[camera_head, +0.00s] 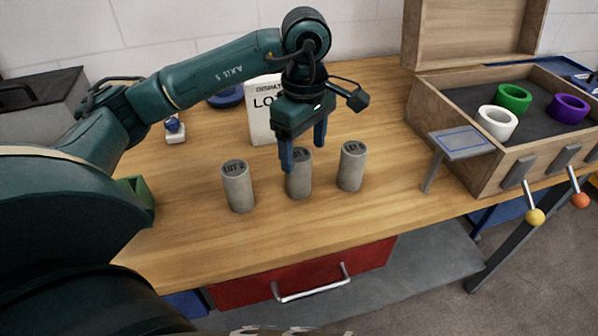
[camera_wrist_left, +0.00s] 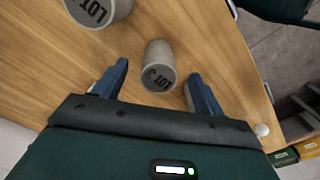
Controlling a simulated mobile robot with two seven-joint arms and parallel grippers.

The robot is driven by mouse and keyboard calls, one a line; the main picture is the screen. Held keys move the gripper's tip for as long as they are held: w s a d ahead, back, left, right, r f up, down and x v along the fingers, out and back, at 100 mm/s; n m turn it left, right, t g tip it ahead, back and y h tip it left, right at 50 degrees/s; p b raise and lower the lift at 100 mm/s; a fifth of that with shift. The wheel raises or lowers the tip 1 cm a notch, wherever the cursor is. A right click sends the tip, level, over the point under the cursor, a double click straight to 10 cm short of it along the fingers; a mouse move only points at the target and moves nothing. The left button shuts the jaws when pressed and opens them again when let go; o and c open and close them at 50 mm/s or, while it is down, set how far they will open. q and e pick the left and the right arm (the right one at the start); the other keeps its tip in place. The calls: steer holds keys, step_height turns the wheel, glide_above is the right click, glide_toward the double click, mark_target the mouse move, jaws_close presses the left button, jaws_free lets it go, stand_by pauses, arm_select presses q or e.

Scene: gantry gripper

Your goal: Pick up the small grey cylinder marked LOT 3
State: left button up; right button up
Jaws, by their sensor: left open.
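Three small grey cylinders stand upright in a row on the wooden table: a left one (camera_head: 237,187), a middle one (camera_head: 299,183) and a right one (camera_head: 350,167). Their top labels begin with LOT; the numbers are hard to read in the head view. My left gripper (camera_head: 304,158) is open, pointing down over the middle cylinder, and one finger hides part of its top. In the left wrist view a cylinder (camera_wrist_left: 158,62), whose upside-down label looks like LOT 3, shows between the open fingers. Another cylinder (camera_wrist_left: 98,10) is at the upper left. My right gripper is not visible.
A white card (camera_head: 261,125) with partly hidden lettering stands behind the cylinders. At the right is an open wooden box (camera_head: 478,165) with white, green and purple rings, and a small tilted plate (camera_head: 461,142). The table in front of the cylinders is clear.

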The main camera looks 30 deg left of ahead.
mark_target(299, 154)
arm_select(q)
steer(key=f, duration=0.2)
steer(key=a+f, duration=0.1)
steer(key=f, duration=0.2)
steer(key=shift+p, duration=0.4)
steer(key=shift+f, duration=0.25)
steer(key=shift+c, duration=0.2)
steer(key=c, duration=1.3)
